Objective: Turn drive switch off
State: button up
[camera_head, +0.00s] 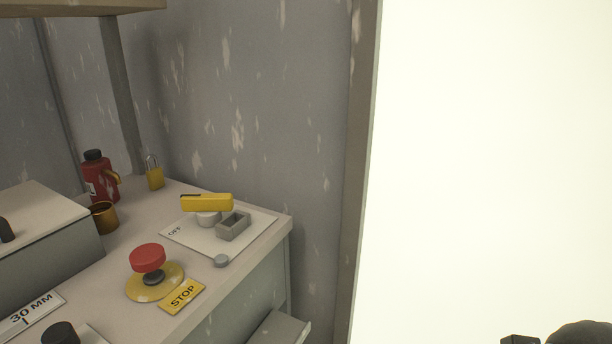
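The drive switch appears to be the yellow bar handle (207,202) on a round grey base. It stands on a pale plate (196,245) at the back right of the bench top. The handle lies roughly left to right in the picture. The word OFF (175,231) is printed near the plate's left corner, in front of the handle and to its left. A grey hollow block (233,226) stands on the plate just right of the base. My gripper is not in view. Only dark parts, probably of my arm, show at the lower right edge, away from the bench.
A red mushroom button (147,258) on a yellow disc stands in front, beside a STOP label (182,296). A yellow padlock (155,178), red bottle (98,180) and brown cup (104,217) stand at back left.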

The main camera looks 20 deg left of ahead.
aim_at(208, 208)
jog(key=z, duration=0.8)
jog(key=k, duration=0.4)
jog(key=u, duration=1.3)
